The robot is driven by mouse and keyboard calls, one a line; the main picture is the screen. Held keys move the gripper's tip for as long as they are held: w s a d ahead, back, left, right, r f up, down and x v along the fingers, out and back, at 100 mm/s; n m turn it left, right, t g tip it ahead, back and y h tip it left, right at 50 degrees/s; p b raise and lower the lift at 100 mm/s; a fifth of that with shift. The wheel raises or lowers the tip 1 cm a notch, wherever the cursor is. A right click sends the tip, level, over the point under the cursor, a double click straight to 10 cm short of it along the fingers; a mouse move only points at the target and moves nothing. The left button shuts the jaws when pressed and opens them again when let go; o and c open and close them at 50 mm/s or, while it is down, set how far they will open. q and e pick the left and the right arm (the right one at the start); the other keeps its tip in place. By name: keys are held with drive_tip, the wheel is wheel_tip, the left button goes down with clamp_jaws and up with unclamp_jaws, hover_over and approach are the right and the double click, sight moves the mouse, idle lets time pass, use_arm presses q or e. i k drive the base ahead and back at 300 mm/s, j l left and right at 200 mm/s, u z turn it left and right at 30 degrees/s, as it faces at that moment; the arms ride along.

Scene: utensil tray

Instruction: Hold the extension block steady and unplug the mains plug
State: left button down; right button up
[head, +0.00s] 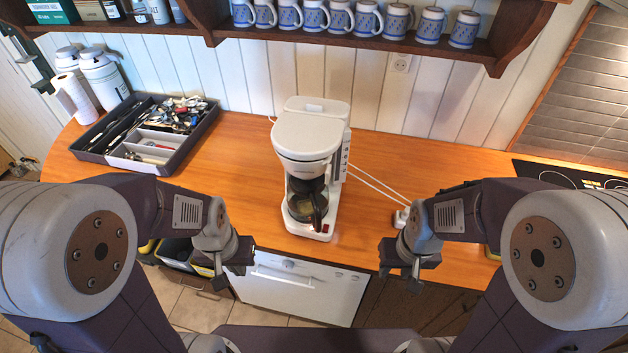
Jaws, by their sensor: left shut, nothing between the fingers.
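A white block with a plug (401,217), apparently the extension block, lies on the wooden counter right of the coffee maker. My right wrist partly hides it, so I cannot make out how the plug sits. White cords (375,184) run from the coffee maker toward it. My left gripper (221,282) is shut and empty, hanging in front of the counter edge, left of the coffee maker. My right gripper (402,280) hangs in front of the counter edge, just nearer than the block and apart from it. Its finger gap is not clear.
A white coffee maker (308,140) with a glass jug stands mid-counter. A dark utensil tray (190,150) is at the left, beside white bottles. A hob (570,178) is at the right. A shelf (350,40) with mugs hangs above. Counter between coffee maker and hob is mostly clear.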

sight(404, 215)
drive_tip(key=z, duration=1.05)
